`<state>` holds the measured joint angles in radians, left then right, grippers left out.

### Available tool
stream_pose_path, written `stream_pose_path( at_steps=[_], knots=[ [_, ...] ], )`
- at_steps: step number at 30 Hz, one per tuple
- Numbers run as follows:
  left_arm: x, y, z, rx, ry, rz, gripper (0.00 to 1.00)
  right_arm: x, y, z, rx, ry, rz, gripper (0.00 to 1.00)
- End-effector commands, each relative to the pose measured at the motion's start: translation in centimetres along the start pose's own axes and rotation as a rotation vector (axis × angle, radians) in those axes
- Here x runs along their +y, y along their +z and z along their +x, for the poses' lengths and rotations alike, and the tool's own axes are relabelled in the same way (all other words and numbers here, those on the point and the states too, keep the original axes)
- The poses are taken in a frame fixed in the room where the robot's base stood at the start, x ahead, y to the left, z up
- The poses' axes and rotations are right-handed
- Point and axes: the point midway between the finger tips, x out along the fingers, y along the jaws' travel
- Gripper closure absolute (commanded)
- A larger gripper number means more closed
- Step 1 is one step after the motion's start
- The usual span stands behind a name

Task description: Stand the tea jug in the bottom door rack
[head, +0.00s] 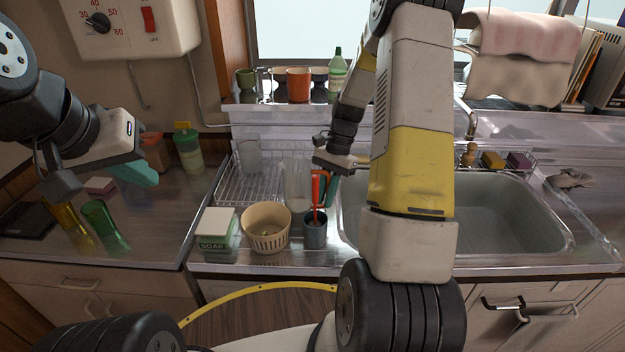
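A clear, tall vessel (297,184) that may be the tea jug stands upright at the right end of the wire dish rack, partly hidden. No door rack shows in this view. My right gripper (328,176) is beside this vessel, on its right. Its fingers are small and partly covered, so I cannot tell whether it is open or touches the vessel. My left gripper (132,172) hangs over the left counter, with a teal finger pad showing. Its opening is unclear, and nothing visible is held.
A wire rack (240,188) holds a clear glass (250,153). In front are a soap box (216,230), cream basket (266,228) and grey cup (315,232) with red-handled utensil. Green (104,224) and amber (66,218) tumblers stand left. The sink (500,215) is empty.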

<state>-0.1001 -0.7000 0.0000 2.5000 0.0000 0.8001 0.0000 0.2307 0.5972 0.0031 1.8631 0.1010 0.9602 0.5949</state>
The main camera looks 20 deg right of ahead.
Motion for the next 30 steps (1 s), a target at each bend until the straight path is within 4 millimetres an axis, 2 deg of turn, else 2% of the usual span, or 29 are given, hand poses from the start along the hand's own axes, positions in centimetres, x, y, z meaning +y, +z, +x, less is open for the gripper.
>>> stream_pose_path(
  at_steps=[1,3,14,17,27,30],
  knots=[
    [0.0,0.0,0.0,0.000,0.000,0.000,1.00,0.0,0.0,0.0,0.000,0.000,0.000,0.75],
    [0.0,0.0,0.0,0.000,0.000,0.000,1.00,0.0,0.0,0.0,0.000,0.000,0.000,0.67],
    [0.0,0.0,0.0,0.000,0.000,0.000,1.00,0.0,0.1,-0.5,0.002,-0.001,0.000,0.67],
    [0.0,0.0,0.0,0.000,0.000,0.000,1.00,-0.1,0.1,-1.7,0.003,-0.002,0.000,0.67],
    [0.0,0.0,0.0,0.000,0.000,0.000,1.00,-0.1,0.0,-8.8,0.004,-0.002,0.000,0.67],
    [0.0,0.0,0.0,0.000,0.000,0.000,1.00,-0.1,0.1,-10.4,0.003,-0.001,0.000,0.67]
  ],
)
